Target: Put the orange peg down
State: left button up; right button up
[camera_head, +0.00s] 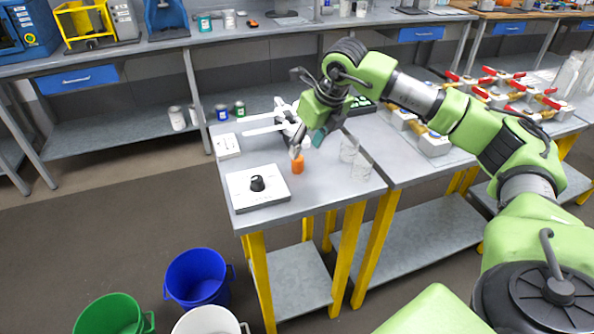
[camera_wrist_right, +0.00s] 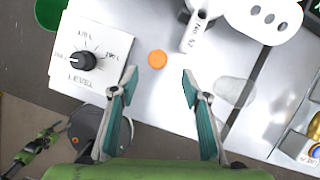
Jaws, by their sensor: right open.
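The orange peg (camera_head: 298,164) stands upright on the grey table, just right of the white box with a black knob. In the right wrist view the peg (camera_wrist_right: 157,58) shows as a round orange top, between and slightly beyond the fingertips. My right gripper (camera_head: 307,146) is open and empty, just above the peg, with its fingers (camera_wrist_right: 158,76) spread apart on either side of it. Nothing shows the fingers touching the peg. My left gripper does not show in the head view; a small green and black arm part at the lower left of the wrist view is too small to read.
The white knob box (camera_head: 257,186) sits at the table's front left. A white multi-armed piece (camera_head: 284,125) stands behind the peg. Clear glassware (camera_head: 361,166) stands to the right. Blue (camera_head: 182,293) and green (camera_head: 108,317) buckets are on the floor in front. Bare tabletop surrounds the peg.

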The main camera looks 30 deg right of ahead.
aim_at(300, 159)
jog(key=b+x, duration=0.1)
jog(key=x, duration=0.2)
jog(key=b+x, duration=0.2)
jog(key=x, duration=0.2)
jog(key=shift+a, duration=0.25)
grip_shut()
